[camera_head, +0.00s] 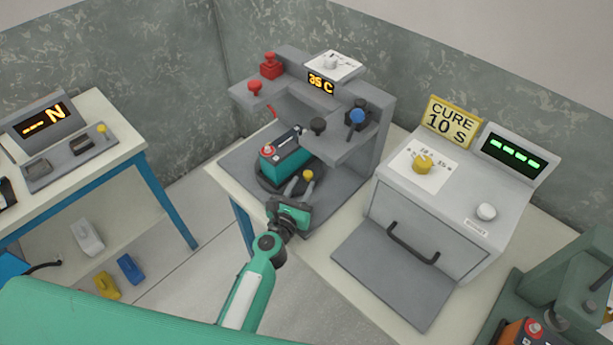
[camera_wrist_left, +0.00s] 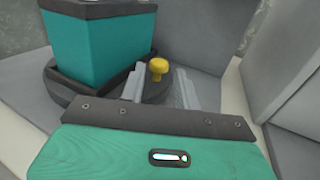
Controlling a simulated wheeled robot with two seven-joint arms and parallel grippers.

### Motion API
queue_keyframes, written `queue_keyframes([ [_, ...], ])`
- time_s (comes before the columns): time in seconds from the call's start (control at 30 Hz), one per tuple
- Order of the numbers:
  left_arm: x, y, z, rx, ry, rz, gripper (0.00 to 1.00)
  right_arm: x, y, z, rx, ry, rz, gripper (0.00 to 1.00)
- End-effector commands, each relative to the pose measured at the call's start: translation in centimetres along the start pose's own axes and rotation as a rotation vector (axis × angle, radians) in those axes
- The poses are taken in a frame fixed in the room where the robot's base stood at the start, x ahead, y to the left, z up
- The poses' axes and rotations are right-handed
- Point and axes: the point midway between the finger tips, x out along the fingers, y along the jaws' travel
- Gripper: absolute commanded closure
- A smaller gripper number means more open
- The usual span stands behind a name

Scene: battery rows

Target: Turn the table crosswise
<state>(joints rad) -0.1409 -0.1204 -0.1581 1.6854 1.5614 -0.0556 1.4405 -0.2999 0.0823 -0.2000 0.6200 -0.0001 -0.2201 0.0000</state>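The round dark table (camera_head: 266,186) sits on the grey base of the press-like stand, with a teal battery (camera_head: 284,160) standing on it. A yellow knob (camera_head: 308,174) stands at the table's near right side. My left gripper (camera_head: 299,182) is at this knob, with its fingers pointing toward it. In the left wrist view the yellow knob (camera_wrist_left: 157,68) shows between the two spread fingers (camera_wrist_left: 158,88), and no grip on it is visible. The battery (camera_wrist_left: 100,48) and table rim (camera_wrist_left: 58,92) are to the left there. My right gripper is out of view.
The grey stand (camera_head: 375,125) overhangs the table, with a "35 C" display (camera_head: 321,83) and knobs. A grey oven (camera_head: 440,215) with a handle and a "CURE 10 S" sign (camera_head: 453,120) is close on the right. A second bench (camera_head: 120,125) stands left, across an open floor gap.

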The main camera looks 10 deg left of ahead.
Motion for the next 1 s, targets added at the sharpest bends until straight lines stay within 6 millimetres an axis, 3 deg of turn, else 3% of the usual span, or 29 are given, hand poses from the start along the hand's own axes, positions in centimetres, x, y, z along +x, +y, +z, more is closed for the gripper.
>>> queue_keyframes([
  [0.2,-4.3,-0.1,-0.2,-0.001,0.001,-0.001,0.68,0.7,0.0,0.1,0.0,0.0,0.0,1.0],
  [0.43,-7.3,-0.1,-0.2,0.0,0.0,-0.002,0.68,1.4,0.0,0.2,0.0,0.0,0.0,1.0],
  [0.63,-8.4,-0.1,0.0,-0.001,-0.001,-0.002,0.68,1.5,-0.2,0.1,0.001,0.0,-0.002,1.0],
  [1.0,-8.4,-0.1,0.1,0.0,-0.001,-0.001,0.68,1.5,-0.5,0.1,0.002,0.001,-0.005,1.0],
])
